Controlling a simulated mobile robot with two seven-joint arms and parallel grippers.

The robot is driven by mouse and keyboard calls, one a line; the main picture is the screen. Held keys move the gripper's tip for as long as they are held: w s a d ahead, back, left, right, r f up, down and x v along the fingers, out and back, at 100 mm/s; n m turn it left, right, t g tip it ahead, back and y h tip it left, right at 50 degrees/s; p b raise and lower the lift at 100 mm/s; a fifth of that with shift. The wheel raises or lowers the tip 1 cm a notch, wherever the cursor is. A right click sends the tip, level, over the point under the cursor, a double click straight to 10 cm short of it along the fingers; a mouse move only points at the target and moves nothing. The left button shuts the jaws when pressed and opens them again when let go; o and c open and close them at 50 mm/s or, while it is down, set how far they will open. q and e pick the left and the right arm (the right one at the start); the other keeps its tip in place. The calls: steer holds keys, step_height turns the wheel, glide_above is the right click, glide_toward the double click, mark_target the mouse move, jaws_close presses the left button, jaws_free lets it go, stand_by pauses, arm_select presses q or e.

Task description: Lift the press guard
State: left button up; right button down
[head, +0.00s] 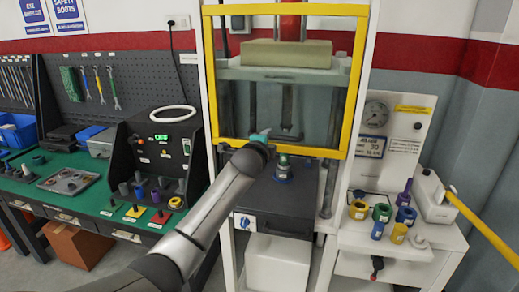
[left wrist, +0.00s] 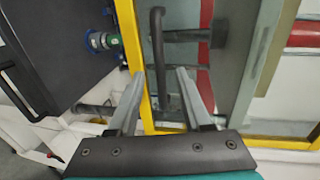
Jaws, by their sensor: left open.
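The press guard (head: 357,85) is a clear panel in a yellow frame on the front of the white press. Its lower rail runs just above the dark press bed. A dark bar handle (left wrist: 157,55) shows on the guard in the left wrist view. My left gripper (head: 266,135) is at the lower part of the guard in the head view. In the left wrist view my left gripper (left wrist: 160,74) is open, its two fingers apart on either side of the handle's line. I cannot tell whether they touch it. My right gripper is not in view.
A small dark and green fixture (head: 283,170) stands on the black press bed (head: 262,200) below the guard. A green bench (head: 95,205) with tools lies left. A white side table (head: 400,245) with coloured rings and a gauge panel (head: 385,140) stands right, near a yellow bar (head: 480,225).

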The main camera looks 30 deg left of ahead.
arm_select(q)
steer(key=v, duration=0.9)
steer(key=shift+s, duration=0.1)
stand_by(0.4)
steer(key=s+d+f+n+g+h+b, duration=0.1)
steer(key=s+f+n+g+b, duration=0.2)
steer(key=f, duration=1.6)
steer(key=s+f+n+g+h+b, duration=0.15)
steer(key=s+f+b, duration=0.3)
steer(key=f, duration=1.45)
steer(key=s+d+f+n+g+b, duration=0.1)
steer(key=s+f+n+g+b, duration=0.1)
steer(key=s+f, duration=0.65)
steer(key=s+d+f+n+g+b, duration=0.1)
steer(key=s+d+f+g+b, duration=0.3)
steer(key=f, duration=0.8)
steer(key=s+d+f+n+g+b, duration=0.1)
steer(key=s+f, duration=0.5)
steer(key=s, duration=0.5)
steer(key=s+d+f+n+g+b, duration=0.1)
steer(key=s+d+f+n, duration=0.1)
steer(key=s+f, duration=0.5)
steer(key=s+d+f+n+g+h+b, duration=0.1)
steer(key=s+f, duration=0.5)
steer(key=s, duration=1)
steer(key=shift+d+f+n+g+b, duration=0.4)
steer(key=shift+n+b, duration=0.2)
steer(key=shift+n, duration=0.15)
